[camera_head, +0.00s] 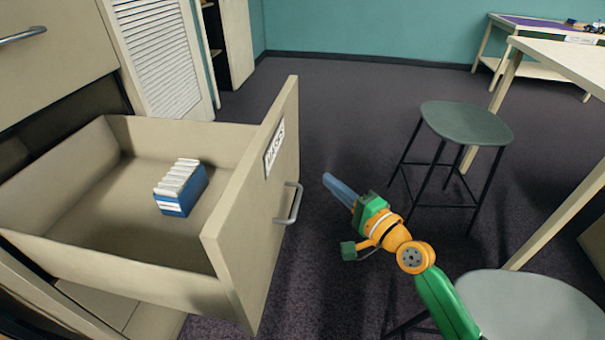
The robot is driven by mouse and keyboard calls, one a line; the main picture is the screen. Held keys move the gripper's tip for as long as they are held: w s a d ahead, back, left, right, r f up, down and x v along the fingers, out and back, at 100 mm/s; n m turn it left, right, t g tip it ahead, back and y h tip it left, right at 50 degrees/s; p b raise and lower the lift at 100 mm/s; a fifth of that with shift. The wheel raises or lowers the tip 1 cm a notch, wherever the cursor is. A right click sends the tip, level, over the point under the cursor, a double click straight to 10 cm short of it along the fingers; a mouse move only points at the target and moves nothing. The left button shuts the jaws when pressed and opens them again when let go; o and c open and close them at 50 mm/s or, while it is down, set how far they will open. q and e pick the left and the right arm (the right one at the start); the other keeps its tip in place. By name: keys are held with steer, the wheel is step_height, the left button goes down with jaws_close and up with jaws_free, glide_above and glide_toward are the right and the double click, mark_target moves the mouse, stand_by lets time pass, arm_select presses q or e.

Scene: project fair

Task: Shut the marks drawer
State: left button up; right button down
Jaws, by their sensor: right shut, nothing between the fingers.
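The marks drawer (258,215) is pulled far out of a beige cabinet (55,55) on the left. Its front carries a white label reading MARKS (274,149) and a metal bar handle (289,204). A blue box of white cards (181,187) stands inside the drawer. My right gripper (328,178) is shut and empty, with its blue-grey fingers pointing toward the drawer front. It is to the right of the handle, apart from it, with a gap showing floor between them. My left gripper is not in view.
A green-grey stool (466,122) stands right of my right arm, and another stool (530,306) is at the lower right. A white table (570,62) is on the right. Dark carpet (360,100) lies open behind the drawer. A louvred door (160,60) is at the back left.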

mark_target(292, 162)
steer(key=w+a, duration=0.5)
steer(key=shift+a, duration=0.6)
